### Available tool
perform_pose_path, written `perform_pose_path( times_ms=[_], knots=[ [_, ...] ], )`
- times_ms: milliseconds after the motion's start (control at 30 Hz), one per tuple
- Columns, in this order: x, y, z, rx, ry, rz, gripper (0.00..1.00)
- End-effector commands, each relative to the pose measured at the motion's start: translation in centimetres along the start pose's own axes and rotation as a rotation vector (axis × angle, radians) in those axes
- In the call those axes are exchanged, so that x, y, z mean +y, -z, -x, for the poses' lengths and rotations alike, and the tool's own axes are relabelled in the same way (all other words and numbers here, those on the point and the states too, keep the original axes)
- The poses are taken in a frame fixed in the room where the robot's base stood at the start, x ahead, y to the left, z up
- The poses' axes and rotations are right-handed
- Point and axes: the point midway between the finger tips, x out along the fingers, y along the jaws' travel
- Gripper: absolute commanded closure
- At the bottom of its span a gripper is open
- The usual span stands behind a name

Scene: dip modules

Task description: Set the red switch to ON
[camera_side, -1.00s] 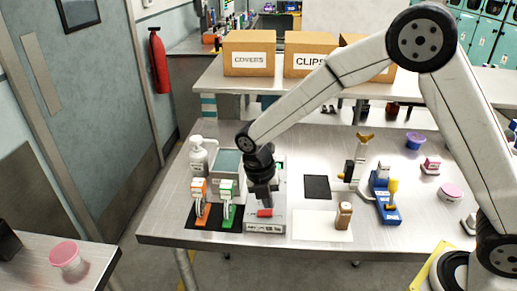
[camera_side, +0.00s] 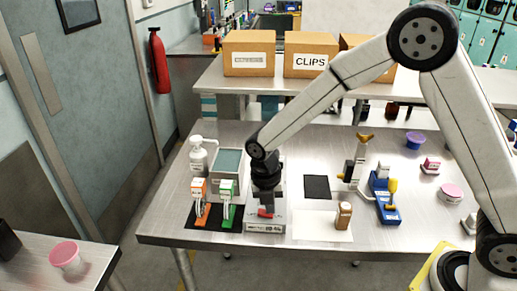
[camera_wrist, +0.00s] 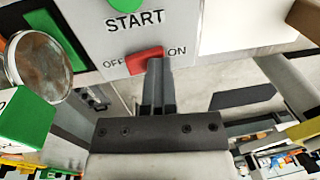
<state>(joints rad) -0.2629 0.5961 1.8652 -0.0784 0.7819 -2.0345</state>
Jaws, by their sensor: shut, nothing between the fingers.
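The red switch (camera_wrist: 146,60) sits on a pale panel (camera_wrist: 185,30), between the printed words OFF on its left and ON on its right. It looks slanted, and I cannot tell which way it is set. In the side view the red switch (camera_side: 266,212) shows at the front of the grey control box (camera_side: 264,228), partly behind my gripper. My gripper (camera_wrist: 157,62) is shut and empty, its fingertips overlapping the switch's lower right part in the wrist view. I cannot tell whether they touch it. The gripper also shows in the side view (camera_side: 267,207), pointing down.
A green button (camera_wrist: 128,4) is above the word START. Orange (camera_side: 201,200) and green (camera_side: 228,203) clamps stand on a black mat left of the box. A white bottle (camera_side: 199,155) and a grey bin (camera_side: 228,170) are behind. A brown bottle (camera_side: 343,215) stands right.

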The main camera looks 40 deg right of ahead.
Motion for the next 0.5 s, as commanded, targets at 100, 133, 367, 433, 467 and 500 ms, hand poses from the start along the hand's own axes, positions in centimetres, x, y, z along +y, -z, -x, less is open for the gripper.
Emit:
perform_pose_path(
  times_ms=[100,133,367,433,467,500],
  knots=[
    [0.09,0.08,-0.36,0.001,0.0,0.001,1.0],
    [0.1,0.09,-0.38,0.001,0.0,0.001,1.0],
    [0.48,0.13,-0.35,0.001,0.0,0.002,1.0],
    [0.73,0.15,-0.26,0.001,0.0,0.003,1.0],
    [0.85,0.16,-0.22,0.001,-0.001,0.003,1.0],
    [1.02,0.16,-0.16,0.001,-0.002,0.003,1.0]
  ],
)
